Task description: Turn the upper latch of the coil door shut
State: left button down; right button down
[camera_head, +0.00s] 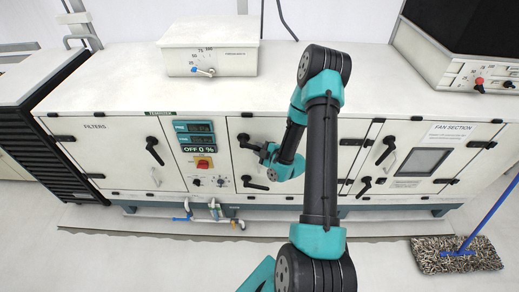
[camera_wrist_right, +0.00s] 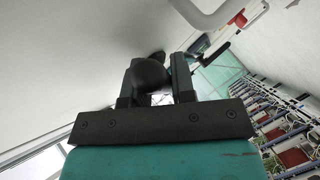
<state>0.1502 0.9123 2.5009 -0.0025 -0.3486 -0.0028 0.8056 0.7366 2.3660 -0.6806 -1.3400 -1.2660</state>
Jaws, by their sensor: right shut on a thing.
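The coil door (camera_head: 275,128) is the pale middle panel of the cabinet and lies flush with the panels beside it. Its black upper latch (camera_head: 243,138) is at the door's upper left, with the handle reaching right and slightly down to my right gripper (camera_head: 264,152). In the right wrist view the dark rounded latch handle (camera_wrist_right: 150,74) sits between the two black fingers of the right gripper (camera_wrist_right: 157,82), which is shut on it. The door's lower latch (camera_head: 255,184) points right and slightly down. My right arm hides much of the door. My left gripper is not in view.
A control panel (camera_head: 197,158) with displays and a red switch is left of the door. The filters door (camera_head: 100,133) and fan section door (camera_head: 440,134) have black latches too. Pipes (camera_head: 215,210) run below the front. A mop (camera_head: 455,254) lies on the floor at right.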

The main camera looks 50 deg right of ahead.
jog(key=shift+w+a+f+m+t, duration=0.25)
jog(key=shift+f+m+t, duration=0.25)
jog(key=shift+m+t, duration=0.15)
jog(key=shift+w+a+f+m+t, duration=0.25)
jog(key=shift+f+m+t, duration=0.25)
jog(key=shift+t, duration=0.2)
jog(key=shift+w+a+f+m+t, duration=0.15)
jog(key=shift+w+f+m+t, duration=0.1)
jog(key=shift+f+m+t, duration=0.3)
jog(key=shift+r, duration=0.1)
jog(key=c, duration=1.2)
grip_release()
jog(key=shift+c, duration=0.2)
jog(key=s+f, duration=0.2)
jog(key=s, duration=1.5)
jog(key=shift+a, duration=0.3)
jog(key=shift+s, duration=0.1)
jog(key=shift+c, duration=0.5)
